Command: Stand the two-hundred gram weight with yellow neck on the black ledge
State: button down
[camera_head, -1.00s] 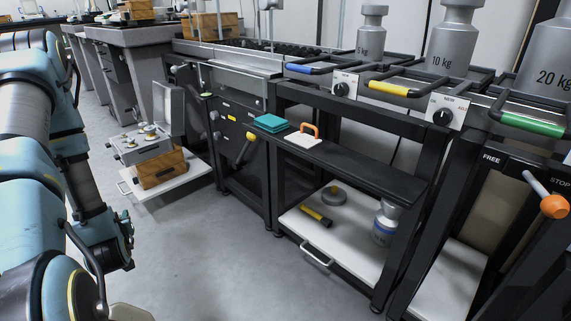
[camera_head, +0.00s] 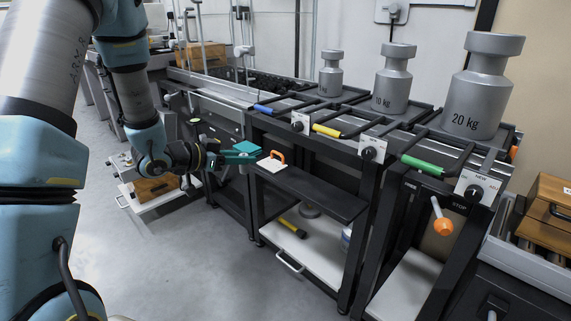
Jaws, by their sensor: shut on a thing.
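The black ledge (camera_head: 322,197) runs along the front of the middle frame, below the large weights and above a white lower shelf. My gripper (camera_head: 242,159) is at the ledge's left end, just in front of the teal cloths (camera_head: 246,146). It is shut on a small grey object (camera_head: 243,169) that shows just below the fingers. The object is too small and too covered to read its mark or see a yellow neck. I cannot tell whether it touches the ledge. No other weight with a yellow neck can be made out.
A white pad with an orange handle (camera_head: 277,157) lies on the ledge, right of my gripper. The ledge farther right is bare. The white lower shelf (camera_head: 310,252) holds a yellow-and-black torch-like object (camera_head: 292,228). An orange-knobbed lever (camera_head: 443,226) sticks out at right.

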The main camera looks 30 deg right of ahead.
jog(key=shift+m+g, duration=0.7)
jog(key=shift+g, duration=0.1)
jog(key=s+d, duration=0.4)
jog(key=d, duration=0.1)
jog(key=s+d+r+b, duration=0.1)
jog(key=s+d, duration=0.4)
jog(key=d, duration=0.1)
jog(key=s+d+r+b, duration=0.1)
jog(key=s+d, duration=0.3)
jog(key=d, duration=0.2)
jog(key=shift+s, duration=0.35)
notch_tip(320, 180, down, 2)
jog(key=shift+d+f+b, duration=0.15)
jog(key=shift+f+b, duration=0.05)
jog(key=shift+b, duration=0.25)
jog(key=shift+s+d+f+b, duration=0.15)
jog(key=shift+f+b, duration=0.65)
jog(key=shift+f, duration=1.5)
jog(key=shift+f, duration=0.15)
jog(key=c, duration=0.6)
grip_release()
jog(key=shift+c, duration=0.2)
